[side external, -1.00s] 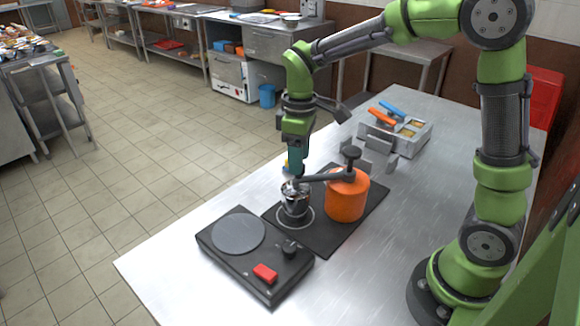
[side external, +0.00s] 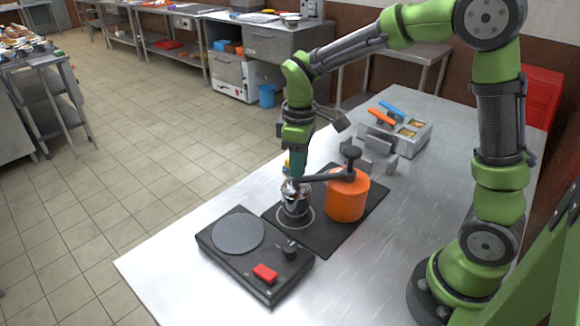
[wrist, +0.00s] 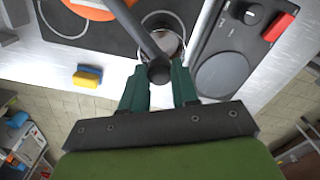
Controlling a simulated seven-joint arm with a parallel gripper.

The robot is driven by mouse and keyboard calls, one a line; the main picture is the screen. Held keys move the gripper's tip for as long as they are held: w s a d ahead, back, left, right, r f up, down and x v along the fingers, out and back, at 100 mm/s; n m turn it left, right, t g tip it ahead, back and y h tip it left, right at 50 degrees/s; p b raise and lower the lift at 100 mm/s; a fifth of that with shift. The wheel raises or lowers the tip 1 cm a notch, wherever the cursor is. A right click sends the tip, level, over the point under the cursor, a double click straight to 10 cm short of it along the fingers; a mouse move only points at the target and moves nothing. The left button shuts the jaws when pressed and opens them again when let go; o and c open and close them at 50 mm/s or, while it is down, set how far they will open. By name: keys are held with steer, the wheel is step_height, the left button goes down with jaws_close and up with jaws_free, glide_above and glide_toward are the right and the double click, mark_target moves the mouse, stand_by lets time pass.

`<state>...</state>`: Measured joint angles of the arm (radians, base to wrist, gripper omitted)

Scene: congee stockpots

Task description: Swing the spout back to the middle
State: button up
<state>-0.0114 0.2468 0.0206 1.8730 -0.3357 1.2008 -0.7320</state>
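The dark spout (side external: 325,177) extends left from the orange pot (side external: 347,197), which has a black knob on top. In the wrist view the spout (wrist: 140,30) runs down to a round dark end between my fingertips. A small shiny metal pot (side external: 296,203) stands below the spout's outer end, inside a pale ring on a black mat (side external: 327,238). My gripper (wrist: 160,75), with green fingers, is spread with one finger on each side of the spout's end. Contact is hard to tell. In the side view my gripper (side external: 299,176) is above the metal pot, partly hiding the spout's tip.
A black hot plate (side external: 238,232) with a dark knob and red block (side external: 265,273) stands at the front left of the table. A yellow and blue sponge (wrist: 88,77) lies near the table edge. Metal bins with orange and blue handles (side external: 408,130) stand farther back.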

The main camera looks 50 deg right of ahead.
steer(key=shift+w, duration=0.1)
steer(key=shift+w+d, duration=0.7)
steer(key=shift+d, duration=0.2)
steer(key=w+d, duration=0.1)
steer(key=d, duration=0.4)
steer(key=w+d, duration=0.1)
steer(key=d, duration=0.1)
steer(key=shift+w+d, duration=0.2)
steer(key=shift+w, duration=0.15)
stand_by(0.9)
steer(key=o, duration=0.5)
steer(key=shift+o, duration=0.2)
